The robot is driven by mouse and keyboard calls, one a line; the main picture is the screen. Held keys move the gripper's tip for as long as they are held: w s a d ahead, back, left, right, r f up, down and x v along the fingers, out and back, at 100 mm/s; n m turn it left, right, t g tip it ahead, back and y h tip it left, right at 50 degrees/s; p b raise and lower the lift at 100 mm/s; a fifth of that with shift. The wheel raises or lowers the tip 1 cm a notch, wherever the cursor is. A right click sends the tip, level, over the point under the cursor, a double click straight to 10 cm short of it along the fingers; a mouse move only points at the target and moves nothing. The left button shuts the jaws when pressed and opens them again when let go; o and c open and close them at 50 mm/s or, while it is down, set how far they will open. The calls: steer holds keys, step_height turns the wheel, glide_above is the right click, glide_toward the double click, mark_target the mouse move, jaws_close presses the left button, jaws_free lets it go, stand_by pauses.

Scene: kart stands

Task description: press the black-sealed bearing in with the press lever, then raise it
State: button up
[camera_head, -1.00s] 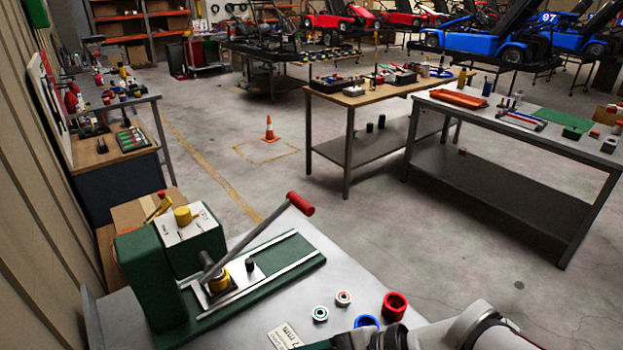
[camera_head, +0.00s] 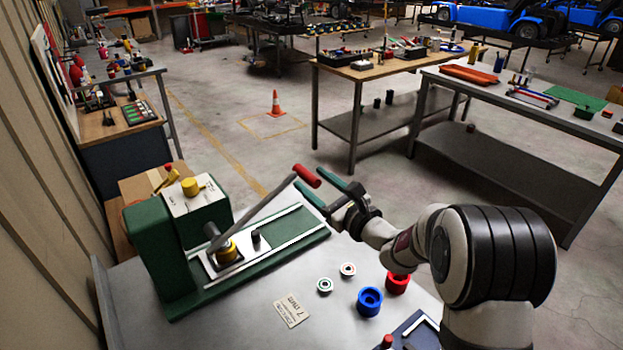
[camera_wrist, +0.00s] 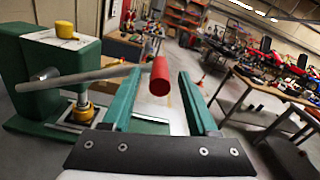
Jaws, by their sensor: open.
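The green press (camera_head: 158,255) stands at the left of the metal table. Its grey lever (camera_head: 262,212) slants up to the right and ends in a red grip (camera_head: 308,177). My gripper (camera_head: 310,179) is open at the grip, with one green finger on either side. In the wrist view the red grip (camera_wrist: 160,76) shows between the two fingers, with visible gaps to both. A yellow cylinder (camera_head: 228,251) sits under the ram on the press's plate, with a small black peg (camera_head: 256,241) beside it. I cannot make out the black-sealed bearing.

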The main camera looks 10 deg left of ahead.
steer(key=shift+w+a, duration=0.45)
steer(key=shift+a, duration=0.05)
jaws_close()
stand_by(1.2)
